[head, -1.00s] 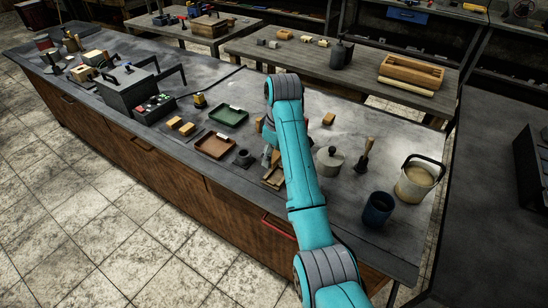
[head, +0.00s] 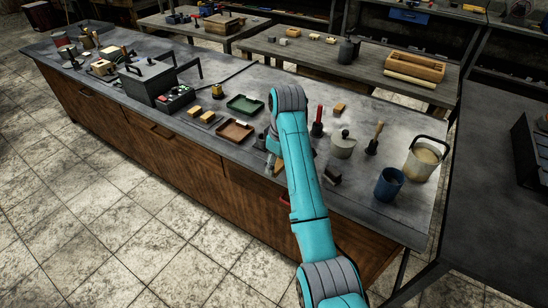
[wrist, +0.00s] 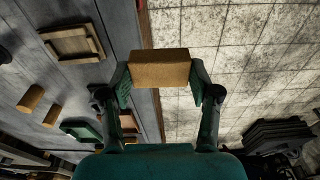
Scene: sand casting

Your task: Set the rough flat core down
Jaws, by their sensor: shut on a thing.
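The rough flat core (wrist: 160,68) is a tan, rough block in the wrist view. My gripper (wrist: 161,82) is shut on it, one finger at each end. In the wrist view the core overlaps the bench's front edge, with tiled floor beyond. In the head view my gripper (head: 272,145) is partly hidden by my teal arm, near the front edge of the bench (head: 215,155), right of the brown tray (head: 235,131). The core is mostly hidden there. I cannot tell its exact height.
A green tray (head: 244,105) and tan blocks (head: 207,117) lie to the left. A lidded pot (head: 342,145), a brush (head: 375,138), a blue cup (head: 389,184) and a bucket (head: 424,160) stand at the right. A wooden tray (wrist: 72,44) shows in the wrist view.

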